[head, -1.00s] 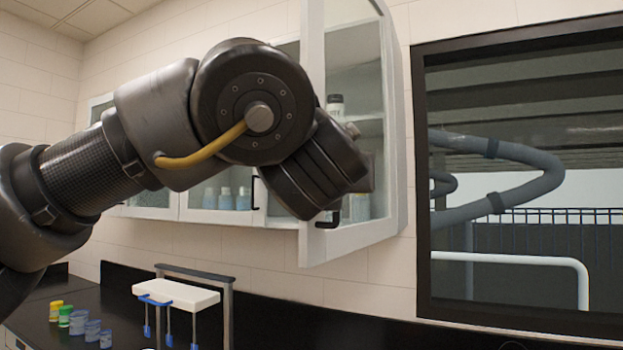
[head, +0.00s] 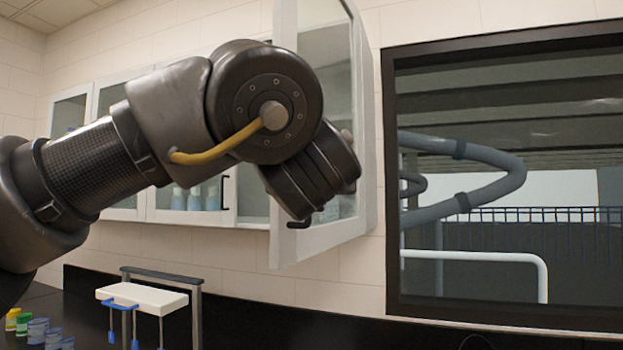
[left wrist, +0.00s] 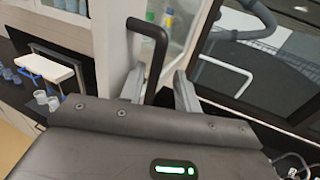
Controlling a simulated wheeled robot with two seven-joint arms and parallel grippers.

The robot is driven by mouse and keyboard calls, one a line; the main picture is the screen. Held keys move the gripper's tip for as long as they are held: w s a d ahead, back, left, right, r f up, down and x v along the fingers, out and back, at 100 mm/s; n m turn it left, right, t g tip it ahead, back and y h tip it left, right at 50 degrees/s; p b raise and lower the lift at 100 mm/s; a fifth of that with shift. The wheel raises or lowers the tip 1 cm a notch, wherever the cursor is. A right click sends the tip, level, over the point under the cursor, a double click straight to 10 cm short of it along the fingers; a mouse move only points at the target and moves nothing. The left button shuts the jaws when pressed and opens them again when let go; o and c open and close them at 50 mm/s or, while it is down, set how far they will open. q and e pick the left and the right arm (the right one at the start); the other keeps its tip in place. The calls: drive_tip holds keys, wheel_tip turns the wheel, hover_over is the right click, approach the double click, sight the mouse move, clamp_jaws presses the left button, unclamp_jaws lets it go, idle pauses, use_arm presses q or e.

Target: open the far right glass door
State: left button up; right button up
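The far right glass door (head: 284,150) of the wall cabinet stands ajar, swung out toward me, with a white frame. Its black handle shows only as a short lower end (head: 299,224) below my left wrist in the head view. In the left wrist view the black handle (left wrist: 163,45) runs down between the two grey fingers of my left gripper (left wrist: 160,88). The fingers are apart, with a visible gap beside the handle. In the head view my left arm covers the fingers and much of the door. My right gripper is not in view.
Closed glass doors (head: 132,90) of the same cabinet are to the left. A dark-framed window (head: 500,180) is on the right. Below, a white-topped stand (head: 150,298) and small colored jars (head: 38,330) are on the black counter (head: 240,325).

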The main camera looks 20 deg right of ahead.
use_arm(q)
drive_tip(key=b+v, duration=0.8)
drive_tip(key=v, duration=0.3)
idle(0.4)
